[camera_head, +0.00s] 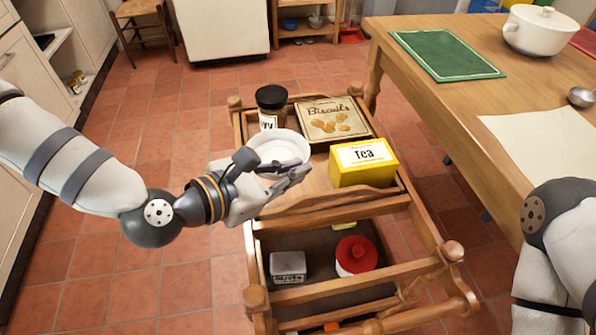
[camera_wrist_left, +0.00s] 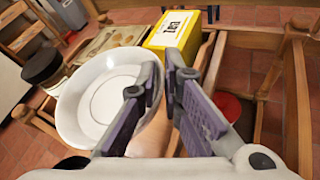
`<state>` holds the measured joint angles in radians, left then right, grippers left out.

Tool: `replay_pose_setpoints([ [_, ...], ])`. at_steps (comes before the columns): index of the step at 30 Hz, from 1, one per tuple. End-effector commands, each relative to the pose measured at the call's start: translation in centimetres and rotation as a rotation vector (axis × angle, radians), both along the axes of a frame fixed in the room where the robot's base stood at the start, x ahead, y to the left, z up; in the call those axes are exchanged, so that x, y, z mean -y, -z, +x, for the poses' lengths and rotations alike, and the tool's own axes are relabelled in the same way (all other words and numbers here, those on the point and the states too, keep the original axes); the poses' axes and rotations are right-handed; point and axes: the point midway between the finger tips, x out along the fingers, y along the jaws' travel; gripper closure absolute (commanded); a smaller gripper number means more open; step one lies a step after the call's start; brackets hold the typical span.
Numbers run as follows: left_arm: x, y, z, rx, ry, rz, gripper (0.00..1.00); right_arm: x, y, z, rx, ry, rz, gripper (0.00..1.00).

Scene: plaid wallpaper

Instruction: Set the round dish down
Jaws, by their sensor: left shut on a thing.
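The round dish (camera_head: 275,147) is white and shallow, with its open side up. My left gripper (camera_head: 290,176) is shut on the near rim of the dish, over the top tray of the wooden trolley (camera_head: 325,203). In the left wrist view, the dish (camera_wrist_left: 95,108) is left of the two purple-padded fingers of the gripper (camera_wrist_left: 160,85), one finger overlapping its rim. I cannot tell whether the dish's underside touches the tray. My right arm shows at the right edge, but its gripper is out of view.
A dark-lidded jar (camera_head: 270,106), a biscuits box (camera_head: 332,118) and a yellow tea box (camera_head: 362,163) stand around the dish on the tray. The lower shelf holds a tin (camera_head: 288,266) and a red-lidded pot (camera_head: 356,256). A wooden table (camera_head: 440,105) stands at right.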

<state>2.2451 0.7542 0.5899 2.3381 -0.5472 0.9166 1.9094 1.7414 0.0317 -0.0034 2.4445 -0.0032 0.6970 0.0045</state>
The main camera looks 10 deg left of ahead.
Motion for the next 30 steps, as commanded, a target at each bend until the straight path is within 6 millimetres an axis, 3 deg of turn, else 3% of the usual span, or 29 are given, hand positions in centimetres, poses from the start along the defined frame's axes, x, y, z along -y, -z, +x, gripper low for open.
replay_pose_setpoints([
  [2,0.0,0.8,2.5,0.008,0.001,0.003,1.00,0.0,0.2,-0.1,-0.004,0.000,0.000,0.60],
  [6,0.0,4.3,4.8,0.002,0.001,0.002,1.00,0.0,1.1,-0.8,-0.025,-0.001,0.000,0.60],
  [9,0.0,5.5,6.0,0.003,0.002,0.001,1.00,0.0,1.4,-1.0,-0.032,-0.002,0.000,0.60],
  [14,0.0,6.6,7.0,0.005,0.001,0.000,1.00,0.0,1.7,-1.2,-0.038,-0.002,0.000,0.60],
  [19,0.0,9.6,7.0,0.003,0.001,-0.001,1.00,0.0,2.2,-1.6,-0.048,-0.003,0.000,0.60],
  [29,-0.1,9.9,7.0,0.004,0.001,-0.001,1.00,0.0,2.4,-1.7,-0.054,-0.003,0.000,0.60],
  [30,0.0,9.8,7.0,0.004,0.001,-0.001,0.86,0.0,2.4,-1.7,-0.052,-0.003,0.000,0.60],
])
